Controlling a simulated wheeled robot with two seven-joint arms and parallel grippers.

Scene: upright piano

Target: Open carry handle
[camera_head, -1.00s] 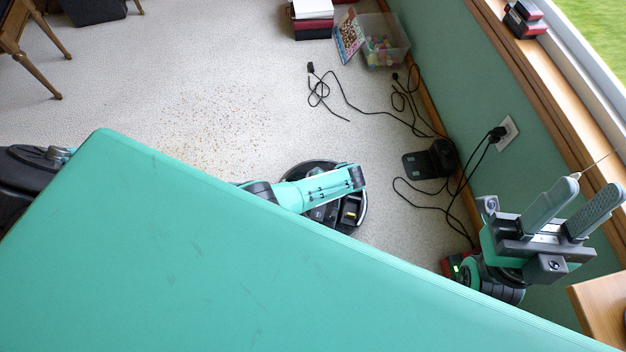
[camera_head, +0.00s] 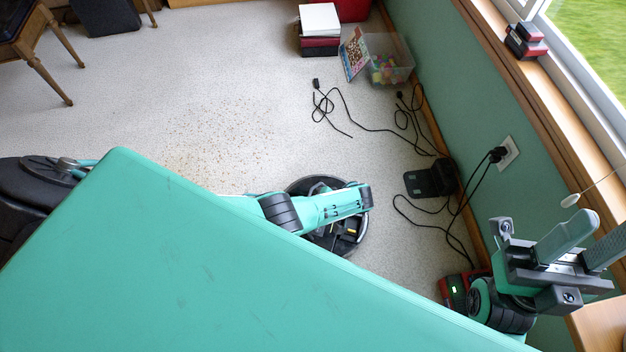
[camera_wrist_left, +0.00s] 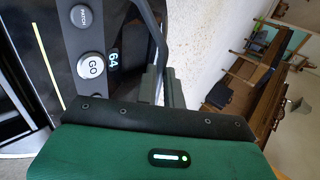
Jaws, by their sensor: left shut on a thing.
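A round black floor machine (camera_head: 299,188) lies on the carpet, mostly under my left arm in the head view. A dark carry handle bar (camera_wrist_left: 152,26) runs beside the display. My left gripper (camera_wrist_left: 160,76) is shut on the carry handle; the exact contact is hard to see. How far the handle is raised cannot be told. My right gripper (camera_head: 606,228) is open and empty, up by the window wall.
A black dock (camera_head: 430,180) and loose black cables (camera_head: 410,203) lie to the right of the machine, with a plug in the wall socket (camera_head: 508,153). A clear bin (camera_head: 388,62) and books (camera_head: 320,30) stand farther back. Speckled carpet (camera_head: 215,120) is free beyond.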

